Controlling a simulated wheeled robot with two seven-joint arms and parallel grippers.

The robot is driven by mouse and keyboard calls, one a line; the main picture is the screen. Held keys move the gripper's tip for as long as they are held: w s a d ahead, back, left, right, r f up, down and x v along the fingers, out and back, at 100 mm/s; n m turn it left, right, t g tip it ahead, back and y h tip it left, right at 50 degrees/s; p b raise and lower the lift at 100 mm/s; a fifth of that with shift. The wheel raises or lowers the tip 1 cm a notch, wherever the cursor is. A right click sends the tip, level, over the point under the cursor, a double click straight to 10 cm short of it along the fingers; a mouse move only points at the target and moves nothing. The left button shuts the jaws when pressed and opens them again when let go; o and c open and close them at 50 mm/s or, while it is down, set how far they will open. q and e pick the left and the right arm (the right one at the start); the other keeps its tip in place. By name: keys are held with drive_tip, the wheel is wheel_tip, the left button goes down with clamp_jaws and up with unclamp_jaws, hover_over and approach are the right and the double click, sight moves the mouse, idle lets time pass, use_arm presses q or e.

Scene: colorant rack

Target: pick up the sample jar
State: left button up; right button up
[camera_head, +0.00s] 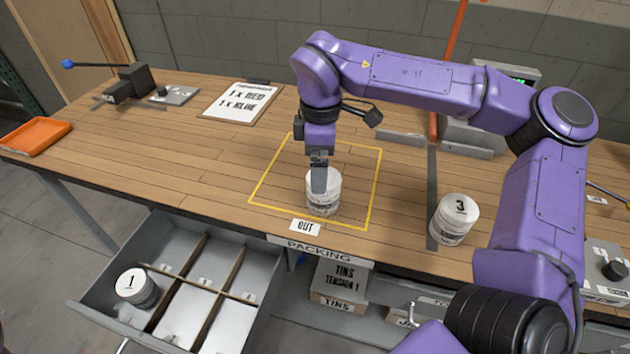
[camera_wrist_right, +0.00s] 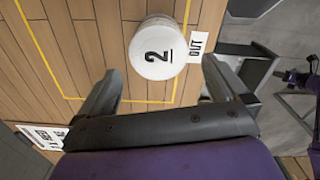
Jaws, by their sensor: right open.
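A white jar (camera_head: 330,203) stands upright inside the yellow outlined square on the bench, partly hidden by my right gripper. In the right wrist view, the lid of this jar (camera_wrist_right: 158,48) reads 2. My right gripper (camera_head: 319,185) points down over the jar. In the right wrist view the fingers of the gripper (camera_wrist_right: 163,78) are spread apart, and the lid lies ahead of the gap between their tips. No contact is visible. Another white jar, marked 3 (camera_head: 453,220), stands on the bench to the right. A jar marked 1 (camera_head: 137,287) sits in the drawer. My left gripper is out of view.
The open drawer (camera_head: 262,319) with dividers juts out below the bench front. An OUT label (camera_head: 305,228) lies at the square's front edge. A clipboard (camera_head: 240,102), an orange tray (camera_head: 36,136) and a clamp-like device (camera_head: 130,82) are on the left. Bench left of the square is clear.

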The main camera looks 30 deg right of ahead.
drive_tip(key=shift+s+f, duration=0.4)
drive_tip(key=shift+s, duration=0.1)
drive_tip(key=shift+s+d+f, duration=0.1)
drive_tip(key=shift+s+f, duration=0.15)
drive_tip(key=shift+f, duration=0.05)
drive_tip(key=f, duration=0.1)
drive_tip(key=w+f+p, duration=0.1)
drive_tip(key=f, duration=0.3)
drive_tip(key=shift+w+d, duration=0.15)
drive_tip(key=shift+d, duration=0.2)
drive_tip(key=shift+f, duration=0.25)
drive_tip(key=shift+s+r, duration=0.1)
drive_tip(key=shift+s, duration=0.2)
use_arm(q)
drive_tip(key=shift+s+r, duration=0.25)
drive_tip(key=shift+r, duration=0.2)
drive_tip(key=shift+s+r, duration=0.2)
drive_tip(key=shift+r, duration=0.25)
use_arm(e)
drive_tip(key=shift+w, duration=0.1)
drive_tip(key=c, duration=1.1)
